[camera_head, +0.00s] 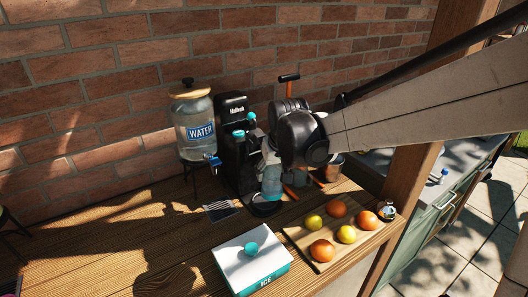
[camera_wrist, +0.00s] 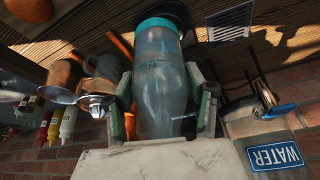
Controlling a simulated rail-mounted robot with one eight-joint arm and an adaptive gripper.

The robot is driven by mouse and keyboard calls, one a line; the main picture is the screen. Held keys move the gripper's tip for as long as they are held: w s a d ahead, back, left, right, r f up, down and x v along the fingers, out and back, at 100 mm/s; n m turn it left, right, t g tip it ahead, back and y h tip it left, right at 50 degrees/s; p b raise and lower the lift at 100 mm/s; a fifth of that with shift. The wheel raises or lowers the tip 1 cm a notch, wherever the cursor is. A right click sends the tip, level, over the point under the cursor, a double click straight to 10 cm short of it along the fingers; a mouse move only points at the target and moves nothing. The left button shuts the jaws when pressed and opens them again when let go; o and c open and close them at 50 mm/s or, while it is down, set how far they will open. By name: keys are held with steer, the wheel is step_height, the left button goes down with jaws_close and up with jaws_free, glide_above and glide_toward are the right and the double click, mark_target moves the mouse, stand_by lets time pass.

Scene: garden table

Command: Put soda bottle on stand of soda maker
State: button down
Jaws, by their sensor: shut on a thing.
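The soda bottle (camera_head: 272,184) is clear bluish with a teal base. It is upright in the head view, and its base is over or on the round black stand (camera_head: 265,209). I cannot tell whether they touch. The black soda maker (camera_head: 233,155) with teal parts stands just left of the bottle. My gripper (camera_wrist: 160,88) is shut on the bottle (camera_wrist: 161,100), with one green-grey finger on each side in the wrist view. My arm hides the bottle's top in the head view. A dark round edge, likely the stand, shows behind the teal base in the wrist view.
A water dispenser (camera_head: 193,125) stands left of the soda maker. A white ice box (camera_head: 252,262) is in front. A wooden board (camera_head: 292,232) with oranges and lemons lies at the right, near a wooden post (camera_head: 408,190).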

steer(key=shift+w+a+r+p+x, duration=0.1)
steer(key=shift+a+p+x, duration=0.15)
steer(key=shift+x, duration=1.1)
steer(key=shift+w+a+r+p+x, duration=0.1)
steer(key=shift+a+p+x, duration=0.1)
steer(key=shift+x, duration=1.1)
steer(key=shift+w+a+p+x, duration=0.1)
steer(key=shift+a+p+x, duration=0.15)
steer(key=shift+x, duration=1.1)
steer(key=shift+f+b, duration=0.25)
steer(key=shift+b, duration=0.05)
steer(key=c, duration=0.8)
jaws_free()
steer(key=shift+r, duration=0.1)
